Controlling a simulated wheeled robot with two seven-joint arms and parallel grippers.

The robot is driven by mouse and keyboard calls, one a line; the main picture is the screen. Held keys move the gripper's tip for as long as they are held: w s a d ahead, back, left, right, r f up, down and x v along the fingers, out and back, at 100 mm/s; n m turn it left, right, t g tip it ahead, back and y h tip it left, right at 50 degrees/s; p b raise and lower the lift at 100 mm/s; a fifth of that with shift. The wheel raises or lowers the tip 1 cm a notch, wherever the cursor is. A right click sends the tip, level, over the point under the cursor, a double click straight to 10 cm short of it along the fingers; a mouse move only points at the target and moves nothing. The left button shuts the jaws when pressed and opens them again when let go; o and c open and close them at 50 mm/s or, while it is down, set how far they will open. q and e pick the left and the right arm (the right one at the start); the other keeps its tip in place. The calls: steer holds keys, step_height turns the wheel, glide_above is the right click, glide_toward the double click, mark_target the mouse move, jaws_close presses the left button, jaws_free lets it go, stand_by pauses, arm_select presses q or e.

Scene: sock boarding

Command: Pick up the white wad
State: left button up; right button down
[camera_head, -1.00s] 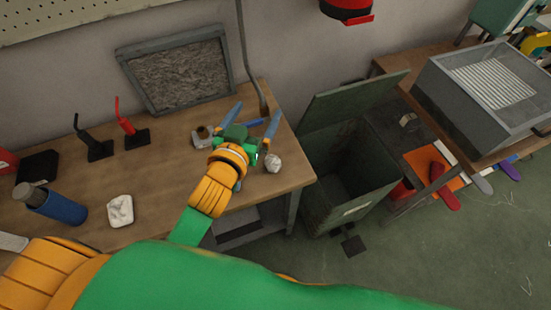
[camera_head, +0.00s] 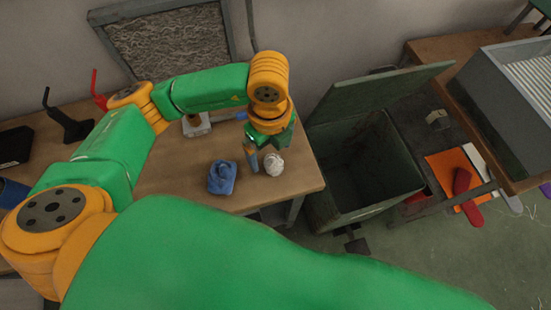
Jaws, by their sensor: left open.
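The white wad (camera_head: 274,164) is a small crumpled ball on the wooden workbench (camera_head: 180,170), near its right end. My left gripper (camera_head: 264,158) points down at the wad from just behind and above it. It is open, with one blue finger showing just left of the wad. The other finger is mostly hidden by the gripper body, and I cannot tell whether either finger touches the wad. My right gripper is not in view.
A blue lump (camera_head: 222,177) lies on the bench left of the wad. An open green bin (camera_head: 365,175) with a raised lid stands right of the bench. A black stand (camera_head: 70,125) and a grey framed panel (camera_head: 170,45) are at the back left.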

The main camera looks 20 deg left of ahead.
mark_target(274, 160)
arm_select(q)
steer(key=f, duration=0.5)
steer(key=shift+d+p, duration=0.25)
steer(key=shift+p, duration=0.1)
steer(key=shift+r, duration=0.1)
steer(key=c, duration=1.4)
steer(key=shift+c, duration=0.2)
steer(key=shift+r, duration=0.1)
